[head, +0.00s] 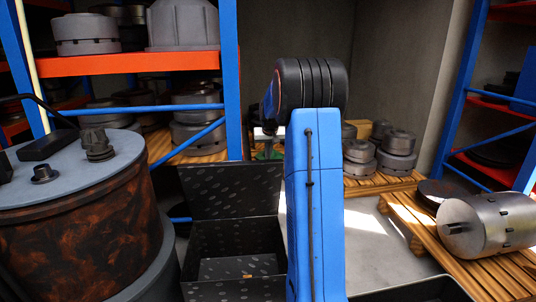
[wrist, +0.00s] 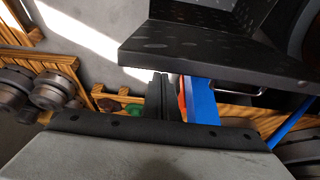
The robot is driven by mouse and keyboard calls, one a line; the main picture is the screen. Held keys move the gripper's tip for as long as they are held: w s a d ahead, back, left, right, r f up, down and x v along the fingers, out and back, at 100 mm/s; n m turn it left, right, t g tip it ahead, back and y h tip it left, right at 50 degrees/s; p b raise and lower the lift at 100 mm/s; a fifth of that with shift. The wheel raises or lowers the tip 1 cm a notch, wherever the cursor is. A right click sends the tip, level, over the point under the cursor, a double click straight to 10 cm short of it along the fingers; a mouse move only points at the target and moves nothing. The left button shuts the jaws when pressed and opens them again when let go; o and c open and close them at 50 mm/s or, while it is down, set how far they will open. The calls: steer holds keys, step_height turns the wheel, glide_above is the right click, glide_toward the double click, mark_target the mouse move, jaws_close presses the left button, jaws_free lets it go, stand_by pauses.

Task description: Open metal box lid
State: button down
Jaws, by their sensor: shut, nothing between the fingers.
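The dark, speckled metal box (head: 235,236) stands left of my blue arm in the head view. Its lid (head: 230,188) is raised at the back, and the inside of the box shows below it. In the wrist view, a dark speckled panel of the box (wrist: 215,52) fills the upper right. My gripper (wrist: 161,80) is shut and empty, with its fingertips close to the near edge of that panel. I cannot tell whether they touch. In the head view my gripper is hidden behind my arm.
A large brown-and-grey drum (head: 80,215) stands left of the box. Wooden pallets (head: 470,235) with a metal rotor (head: 487,224) lie at the right. Blue-and-orange shelves (head: 130,63) hold grey parts behind. Pale floor (head: 385,255) is free right of my arm.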

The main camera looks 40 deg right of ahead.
steer(key=v, duration=1.7)
steer(key=shift+r, duration=0.15)
steer(key=shift+s+a, duration=0.1)
steer(key=shift+a, duration=0.1)
steer(key=s+a+f+n, duration=0.1)
steer(key=s+a, duration=0.4)
steer(key=a, duration=0.3)
steer(key=s+a+n+y, duration=0.1)
steer(key=s+a, duration=0.4)
steer(key=a, duration=0.4)
steer(key=s+a+f+n, duration=0.1)
steer(key=s+a, duration=0.4)
steer(key=a, duration=0.3)
steer(key=s+a+f+n, duration=0.1)
steer(key=s+a+f, duration=0.3)
steer(key=s, duration=0.3)
steer(key=s+a+f+n+y, duration=0.1)
steer(key=s+a+f, duration=0.3)
steer(key=s, duration=0.3)
steer(key=s+a+f+n, duration=0.1)
steer(key=s+a+f, duration=0.4)
steer(key=s, duration=0.2)
steer(key=shift+s+a+n+t+y, duration=0.3)
steer(key=shift+s+n+y, duration=0.1)
